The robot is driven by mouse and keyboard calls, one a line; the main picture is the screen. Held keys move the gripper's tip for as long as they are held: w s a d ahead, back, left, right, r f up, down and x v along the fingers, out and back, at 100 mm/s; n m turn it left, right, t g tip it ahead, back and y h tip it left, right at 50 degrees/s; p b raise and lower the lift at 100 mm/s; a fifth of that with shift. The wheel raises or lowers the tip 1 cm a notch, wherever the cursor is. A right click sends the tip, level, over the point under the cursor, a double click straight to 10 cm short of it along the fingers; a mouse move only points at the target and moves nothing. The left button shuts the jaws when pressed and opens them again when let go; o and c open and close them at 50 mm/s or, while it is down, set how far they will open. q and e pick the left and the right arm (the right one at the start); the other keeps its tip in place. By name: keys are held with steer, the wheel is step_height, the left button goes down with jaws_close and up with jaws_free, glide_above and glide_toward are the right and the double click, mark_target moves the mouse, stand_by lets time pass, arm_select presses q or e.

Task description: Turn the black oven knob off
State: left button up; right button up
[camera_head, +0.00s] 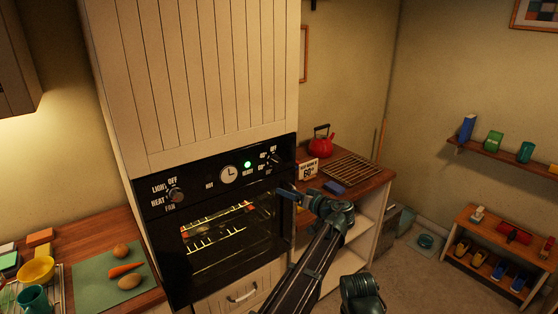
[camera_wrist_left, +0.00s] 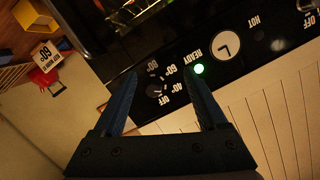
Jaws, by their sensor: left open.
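The black oven (camera_head: 165,240) is built into a pale wooden cabinet. A dark knob (camera_head: 273,160) is at the right of its panel, with temperature marks and OFF around it. In the left wrist view this knob (camera_wrist_left: 153,91) appears between my open fingers; its exact pointer direction is unclear. A second knob (camera_head: 176,195), marked LIGHT, OFF, HEAT and FAN, is at the panel's left. My left gripper (camera_head: 286,191) is open and empty in front of the oven's right side, below the right knob in the head view. It also shows in the wrist view (camera_wrist_left: 163,74). My right gripper is not seen.
A green light (camera_head: 247,164) is lit beside the clock (camera_head: 229,174). On the right counter are a red kettle (camera_head: 320,141), a 60° sign (camera_head: 308,170) and a rack (camera_head: 352,168). A green board (camera_head: 108,283) with vegetables lies at left.

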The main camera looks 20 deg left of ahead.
arm_select(q)
steer(key=t+y, duration=0.1)
steer(key=t, duration=0.1)
glide_toward(278, 162)
steer(key=x, duration=0.9)
steer(key=shift+w+a+f, duration=0.15)
steer(key=shift+w+a, duration=0.1)
steer(key=shift+w, duration=0.1)
jaws_close()
